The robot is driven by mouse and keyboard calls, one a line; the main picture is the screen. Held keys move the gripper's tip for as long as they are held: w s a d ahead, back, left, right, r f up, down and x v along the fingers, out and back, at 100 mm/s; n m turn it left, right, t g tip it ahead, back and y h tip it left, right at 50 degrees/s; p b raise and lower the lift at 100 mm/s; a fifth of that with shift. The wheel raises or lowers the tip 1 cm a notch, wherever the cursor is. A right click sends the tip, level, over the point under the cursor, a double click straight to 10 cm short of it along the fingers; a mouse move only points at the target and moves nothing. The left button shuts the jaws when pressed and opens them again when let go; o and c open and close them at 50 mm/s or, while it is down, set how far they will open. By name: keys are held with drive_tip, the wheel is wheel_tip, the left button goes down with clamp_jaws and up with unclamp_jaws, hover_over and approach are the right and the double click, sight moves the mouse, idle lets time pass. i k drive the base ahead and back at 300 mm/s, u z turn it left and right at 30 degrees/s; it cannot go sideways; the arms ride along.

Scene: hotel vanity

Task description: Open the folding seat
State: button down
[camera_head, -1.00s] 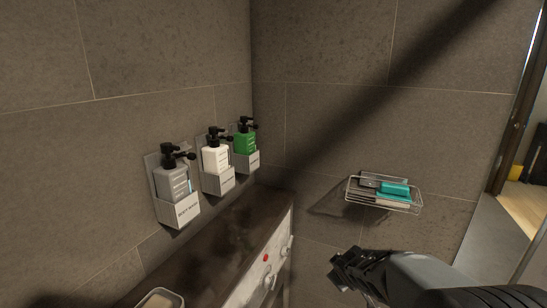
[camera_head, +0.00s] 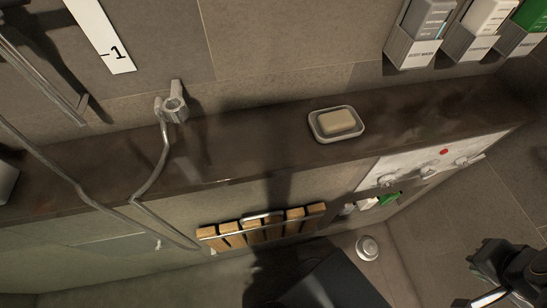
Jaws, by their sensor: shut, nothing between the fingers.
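The folding seat (camera_head: 232,238) has several light wooden slats with a metal rail along them. It is low on the wall below the dark ledge, left of the picture's middle. It looks folded up flat against the wall, seen steeply from above; its lower part is hidden. My gripper (camera_head: 479,280) is at the lower right corner, dark, shut and empty. It is well to the right of the seat and apart from it.
The dark ledge (camera_head: 240,150) runs above the seat and bears a soap dish (camera_head: 336,124). A shower hose (camera_head: 150,180) hangs from a holder (camera_head: 174,106) and passes by the seat's left end. A control panel (camera_head: 430,160) is on the right. A round drain (camera_head: 367,247) is below.

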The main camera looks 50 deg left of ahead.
sight(230, 236)
drive_tip(key=u, duration=3.25)
drive_tip(key=k, duration=0.3)
drive_tip(key=u, duration=1.3)
